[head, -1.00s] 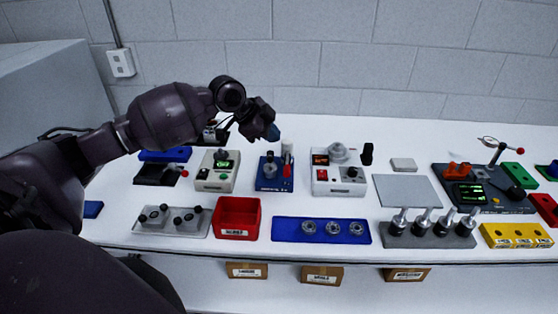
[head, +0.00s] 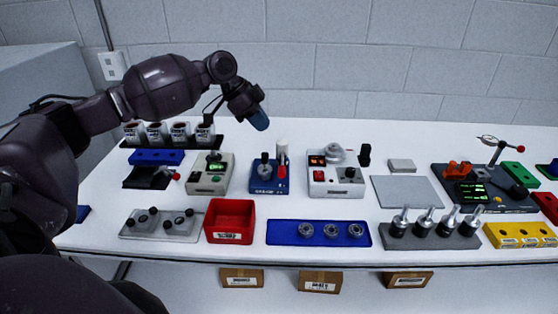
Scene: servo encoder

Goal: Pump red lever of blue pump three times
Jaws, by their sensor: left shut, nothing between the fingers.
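The blue pump (head: 264,188) stands near the middle of the white table in the head view. It has a dark knob on top and a white cylinder (head: 282,153) at its right rear. Its red lever (head: 282,172) is at the right side, in front of the white cylinder, and looks roughly upright. My left gripper (head: 260,122) is shut and empty, with its blue-grey tips pointing down. It is in the air above and behind the pump, apart from the lever. My right gripper is not in view.
Grey-white boxes with controls (head: 210,179) (head: 335,181) flank the pump. A red bin (head: 229,234) and a blue bearing tray (head: 275,240) lie in front. Several mugs (head: 157,132) stand on a black rack at the back left. Clear table lies behind the right-hand box.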

